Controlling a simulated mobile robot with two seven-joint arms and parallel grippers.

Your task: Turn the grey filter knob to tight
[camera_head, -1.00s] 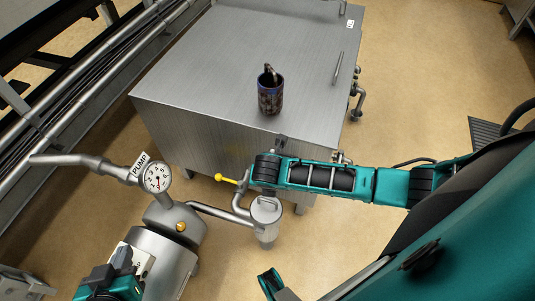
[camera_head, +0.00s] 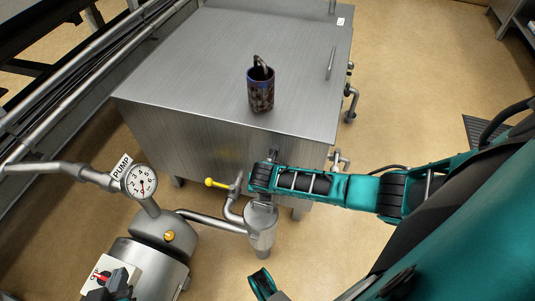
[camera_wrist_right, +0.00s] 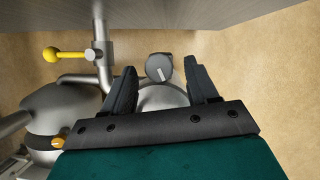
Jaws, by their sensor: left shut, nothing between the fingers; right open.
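The grey filter knob (camera_wrist_right: 160,67) is round with a pale line across its face. In the right wrist view it shows beyond the canister top (camera_wrist_right: 160,97), between the fingertips. My right gripper (camera_wrist_right: 160,75) is open, with one finger to each side and nothing clasped; contact cannot be told. In the head view my right arm passes over the filter canister (camera_head: 262,228) and hides the knob and most of that gripper. My left gripper (camera_head: 108,293) is at the bottom left, beside a white switch box with a red knob (camera_head: 104,276). Its fingers are partly cut off.
A steel tank (camera_head: 215,75) with a dark patterned cup (camera_head: 261,92) on top stands behind. A yellow-handled valve (camera_head: 212,183) and pipes sit left of the filter. The pump with its gauge (camera_head: 139,182) is at left.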

